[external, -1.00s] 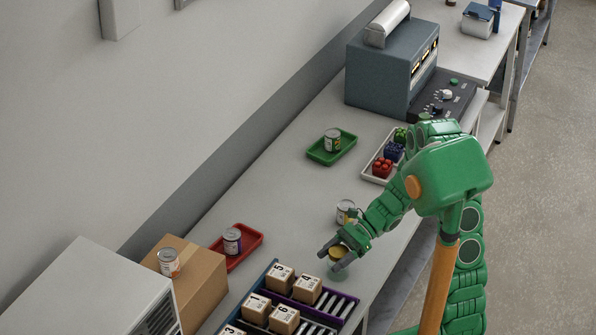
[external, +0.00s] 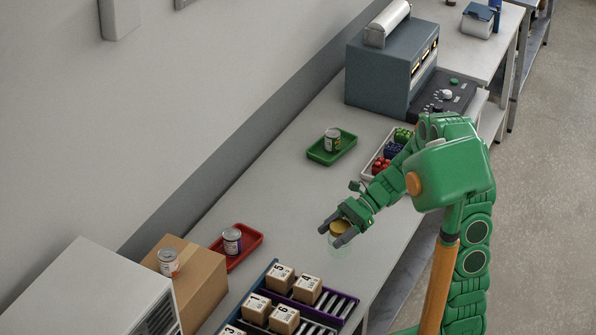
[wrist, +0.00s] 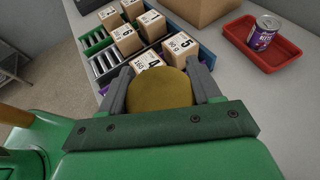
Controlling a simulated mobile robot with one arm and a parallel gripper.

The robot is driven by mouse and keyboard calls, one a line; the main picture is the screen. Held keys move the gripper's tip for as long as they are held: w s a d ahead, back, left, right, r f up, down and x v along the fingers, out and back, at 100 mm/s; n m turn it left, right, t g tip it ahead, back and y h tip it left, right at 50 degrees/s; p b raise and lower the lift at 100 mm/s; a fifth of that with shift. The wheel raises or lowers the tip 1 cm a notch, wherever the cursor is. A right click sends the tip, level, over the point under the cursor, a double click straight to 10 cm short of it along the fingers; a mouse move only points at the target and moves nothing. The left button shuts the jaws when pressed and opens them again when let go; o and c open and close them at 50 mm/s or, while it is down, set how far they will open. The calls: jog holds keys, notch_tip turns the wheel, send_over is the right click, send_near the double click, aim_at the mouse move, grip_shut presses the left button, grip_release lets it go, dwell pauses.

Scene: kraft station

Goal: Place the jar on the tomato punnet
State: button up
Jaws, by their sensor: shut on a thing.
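The jar (external: 341,250) is clear glass with a gold lid (external: 340,227). My gripper (external: 332,236) is shut on it near the lid and holds it upright over the front part of the bench. In the wrist view the gold lid (wrist: 160,90) sits between both fingers; the glass body is hidden below it. The tomato punnet (external: 381,166), with red contents, stands at the near end of a white tray (external: 366,170), beyond my gripper and partly behind my arm.
A blue punnet (external: 393,150) and a green punnet (external: 403,135) share the white tray. A green tray (external: 318,154) and a red tray (external: 254,240) each hold a can. Numbered boxes (external: 307,289) stand on racks nearby. Bare bench lies between the trays.

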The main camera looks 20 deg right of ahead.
jog(key=shift+r, duration=0.2)
jog(key=w+d+r+m+t, duration=0.2)
jog(key=w+d+m+t, duration=0.15)
jog(key=w+d, duration=0.4)
jog(key=w+d+r+m+t, duration=0.25)
jog(key=w+d+t, duration=0.2)
jog(key=w, duration=0.65)
jog(key=w+d+r+m+t+h, duration=0.25)
jog(key=w+d+m, duration=0.2)
jog(key=d, duration=0.45)
jog(key=w+d+r+m+t+h, duration=0.1)
jog(key=w+d+m+t, duration=0.3)
jog(key=d, duration=0.4)
jog(key=shift+n, duration=0.75)
jog(key=shift+w+d+f, duration=0.25)
jog(key=shift+w+f, duration=1.85)
jog(key=shift+w, duration=0.4)
jog(key=shift+w+d+f, duration=0.25)
jog(key=shift+w+f, duration=1.8)
jog(key=shift+w, duration=0.4)
jog(key=shift+w+d+f, duration=0.25)
jog(key=shift+w+f, duration=1.85)
jog(key=shift+w, duration=0.4)
jog(key=shift+f, duration=0.1)
